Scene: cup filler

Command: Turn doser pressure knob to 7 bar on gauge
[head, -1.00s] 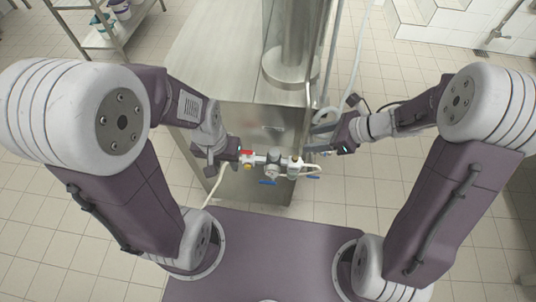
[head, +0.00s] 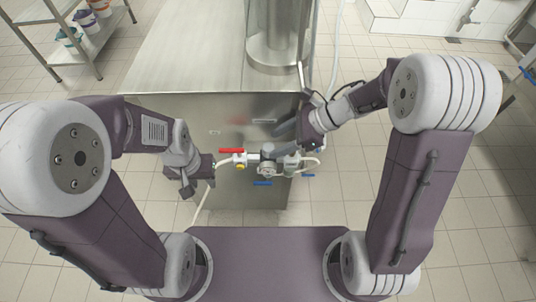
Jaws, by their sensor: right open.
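The doser's air fitting line sits at the front of the steel machine. Its regulator body (head: 267,152) is in the middle, with a small round part (head: 268,169), perhaps the gauge, below it. The dial reading is too small to tell, and I cannot make out the knob clearly. My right gripper (head: 291,133) is open, just above and right of the regulator; I cannot tell whether it touches anything. My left gripper (head: 198,180) is left of the line, apart from the red lever (head: 231,150); its jaw opening is unclear.
Blue levers (head: 262,184) hang below the line, and a pale hose (head: 201,207) runs down at its left. The steel machine (head: 185,60) stands behind with a cylinder (head: 272,40) on top. A shelf rack (head: 85,45) is at the far left.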

